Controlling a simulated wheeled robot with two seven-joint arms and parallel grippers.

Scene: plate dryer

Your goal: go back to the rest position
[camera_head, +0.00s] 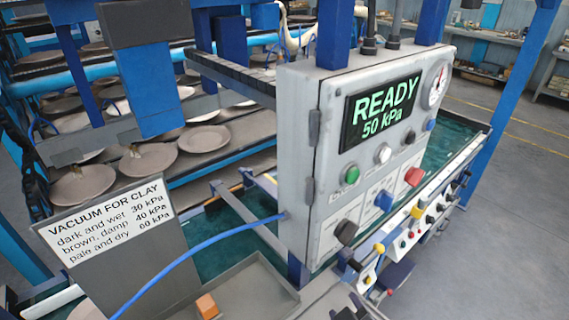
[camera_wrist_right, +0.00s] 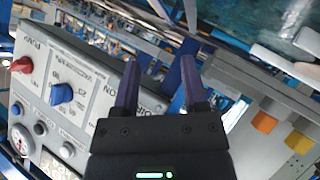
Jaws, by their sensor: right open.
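My right gripper (camera_wrist_right: 158,72) shows in the right wrist view with its two dark fingers apart and nothing between them. Beside it on the left is the grey control box (camera_wrist_right: 92,78), with a red knob (camera_wrist_right: 22,65) and a blue knob (camera_wrist_right: 61,94). I cannot tell whether a finger touches the box. In the head view the control box (camera_head: 300,150) stands upright, and its screen (camera_head: 382,108) reads READY 50 kPa. I cannot clearly make out my right gripper in the head view. My left gripper is not in view.
Racks of clay plates (camera_head: 205,138) stand behind on the left. A vacuum sign (camera_head: 110,225) stands in front of them. A blue hose (camera_head: 185,255) runs to the box. Open floor (camera_head: 510,210) shows at right.

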